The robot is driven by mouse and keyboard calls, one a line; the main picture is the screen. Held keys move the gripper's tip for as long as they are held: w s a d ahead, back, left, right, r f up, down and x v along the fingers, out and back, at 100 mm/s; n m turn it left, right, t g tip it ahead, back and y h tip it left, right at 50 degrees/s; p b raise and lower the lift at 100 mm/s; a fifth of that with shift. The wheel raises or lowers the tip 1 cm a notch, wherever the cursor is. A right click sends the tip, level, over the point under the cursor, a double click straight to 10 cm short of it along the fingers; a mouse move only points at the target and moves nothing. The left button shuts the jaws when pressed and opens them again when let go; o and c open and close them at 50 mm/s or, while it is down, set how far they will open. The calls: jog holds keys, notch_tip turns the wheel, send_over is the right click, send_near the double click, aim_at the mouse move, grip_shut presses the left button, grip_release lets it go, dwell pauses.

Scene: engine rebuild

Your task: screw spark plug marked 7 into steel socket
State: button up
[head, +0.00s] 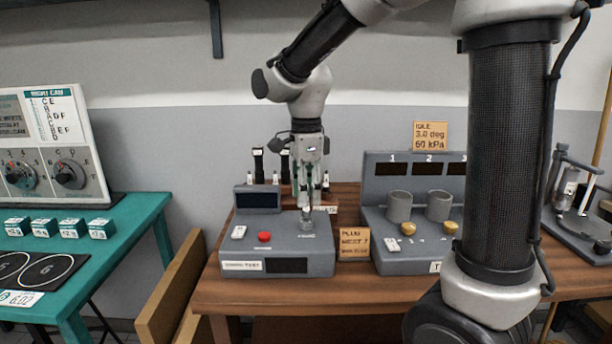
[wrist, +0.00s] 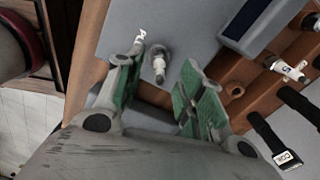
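My gripper (wrist: 163,72) is open. Its two green-padded fingers stand on either side of a spark plug (wrist: 159,68). The plug sits upright at the steel socket on the grey test box; a gap shows on both sides of it. I cannot read a number on this plug. In the head view my gripper (head: 307,200) points down over the right part of the grey test box (head: 318,262). The steel socket (head: 308,234) shows just below it. The plug is hard to make out there.
Behind the box a brown rack (wrist: 262,98) holds other plugs, one marked 5 (wrist: 288,69). The box carries a screen (head: 258,200) and a red button (head: 264,237).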

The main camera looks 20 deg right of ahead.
jog(key=shift+f, duration=0.3)
grip_shut()
jog(key=m, duration=0.4)
jog(key=shift+m, duration=0.3)
jog(key=m, duration=0.5)
jog(key=shift+c, duration=0.6)
grip_release()
jog(key=shift+r, duration=0.1)
